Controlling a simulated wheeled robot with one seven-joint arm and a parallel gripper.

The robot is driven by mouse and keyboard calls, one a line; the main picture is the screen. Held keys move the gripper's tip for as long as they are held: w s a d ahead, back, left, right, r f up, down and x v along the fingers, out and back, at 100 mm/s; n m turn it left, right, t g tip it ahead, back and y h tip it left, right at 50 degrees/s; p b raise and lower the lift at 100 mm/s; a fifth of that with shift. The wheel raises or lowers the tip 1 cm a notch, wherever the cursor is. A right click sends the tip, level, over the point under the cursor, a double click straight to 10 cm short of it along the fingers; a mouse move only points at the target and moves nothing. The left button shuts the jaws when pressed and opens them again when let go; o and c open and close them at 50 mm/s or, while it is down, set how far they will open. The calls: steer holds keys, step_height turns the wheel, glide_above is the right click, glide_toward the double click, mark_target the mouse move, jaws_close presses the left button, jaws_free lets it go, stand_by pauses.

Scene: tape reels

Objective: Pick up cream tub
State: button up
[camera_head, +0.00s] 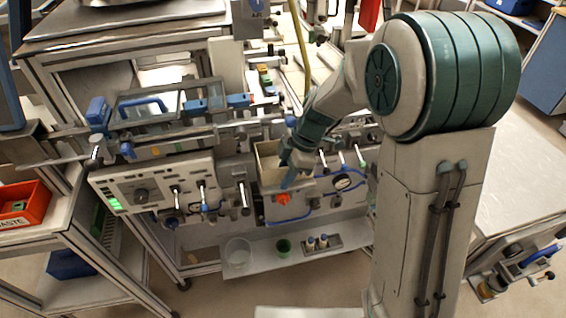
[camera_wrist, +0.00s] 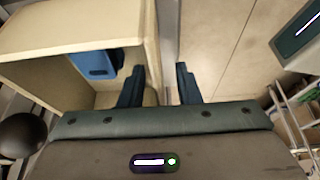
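My gripper (camera_wrist: 160,88) is open. Its left finger is on the inner side of that wall and its right finger is outside it, with a visible gap on the right. In the head view my gripper (camera_head: 289,172) reaches down at the tub's right side and hides part of it. A blue object (camera_wrist: 95,63) shows inside the tub.
An orange-red knob (camera_head: 283,198) sits just below the tub. Levers and a gauge (camera_head: 342,182) are close on the right. A control panel (camera_head: 155,188) is on the left. A low shelf holds a clear beaker (camera_head: 238,253) and a green cup (camera_head: 283,247).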

jaws_close()
steer(key=shift+r+p, duration=0.25)
steer(key=shift+p, duration=0.35)
